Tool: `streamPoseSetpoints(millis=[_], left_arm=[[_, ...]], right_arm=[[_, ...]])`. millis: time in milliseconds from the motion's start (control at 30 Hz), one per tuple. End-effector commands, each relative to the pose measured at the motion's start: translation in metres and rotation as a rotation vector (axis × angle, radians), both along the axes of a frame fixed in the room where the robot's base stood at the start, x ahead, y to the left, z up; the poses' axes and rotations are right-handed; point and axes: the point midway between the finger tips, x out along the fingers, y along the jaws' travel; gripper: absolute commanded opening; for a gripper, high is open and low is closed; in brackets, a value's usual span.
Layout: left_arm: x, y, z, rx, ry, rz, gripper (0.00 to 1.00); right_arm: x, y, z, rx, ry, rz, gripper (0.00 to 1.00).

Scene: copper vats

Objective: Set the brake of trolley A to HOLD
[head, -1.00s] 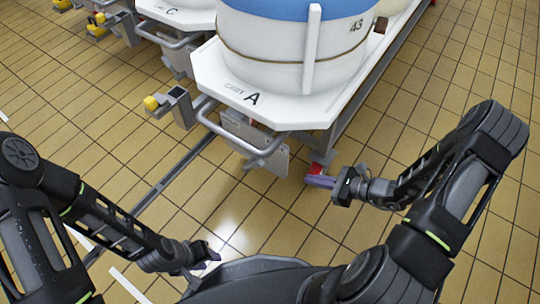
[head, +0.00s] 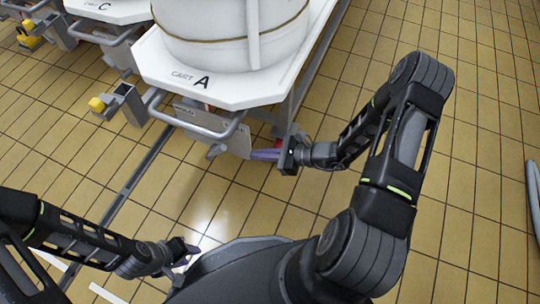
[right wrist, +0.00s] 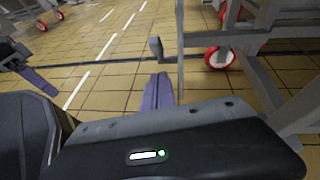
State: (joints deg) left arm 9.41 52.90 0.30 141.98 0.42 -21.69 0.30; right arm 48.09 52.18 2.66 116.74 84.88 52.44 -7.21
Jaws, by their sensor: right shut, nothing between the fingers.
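Trolley A (head: 262,88) has a white octagonal deck marked "CART A" and carries a white vat. A grey bar handle (head: 200,132) sticks out in front, with a grey plate (head: 234,140) below it. The fingers (right wrist: 158,92) also show in the right wrist view, near a small grey block on an arm (right wrist: 156,47), possibly the brake lever. My left gripper (head: 190,250) hangs low at left, away from the trolley.
A red-rimmed wheel (right wrist: 220,57) stands under a grey frame in the right wrist view. A post with a yellow knob (head: 97,104) stands left of trolley A, by a floor rail (head: 140,170). Trolley C (head: 110,10) is behind. Tiled floor at right is clear; a grey hose (head: 534,190) lies at the edge.

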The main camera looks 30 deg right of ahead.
Motion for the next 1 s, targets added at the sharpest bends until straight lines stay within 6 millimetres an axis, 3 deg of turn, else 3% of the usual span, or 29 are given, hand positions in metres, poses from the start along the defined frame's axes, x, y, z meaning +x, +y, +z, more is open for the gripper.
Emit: streamPoseSetpoints(millis=[167,400,867,1000], left_arm=[[0.002,0.0,-0.018,0.001,-0.005,0.003,0.36],[0.004,-0.001,-0.026,0.002,-0.011,0.005,0.36],[0.004,-0.001,-0.026,0.002,-0.012,0.005,0.36],[0.003,-0.001,-0.014,0.001,-0.008,0.004,0.36]], right_arm=[[0.023,0.027,-0.018,0.001,0.0,0.003,0.0],[0.043,0.05,-0.003,-0.002,-0.002,0.002,0.0],[0.048,0.056,0.002,-0.001,-0.001,0.0,0.0],[0.054,0.062,0.015,-0.001,-0.002,0.002,0.0]])
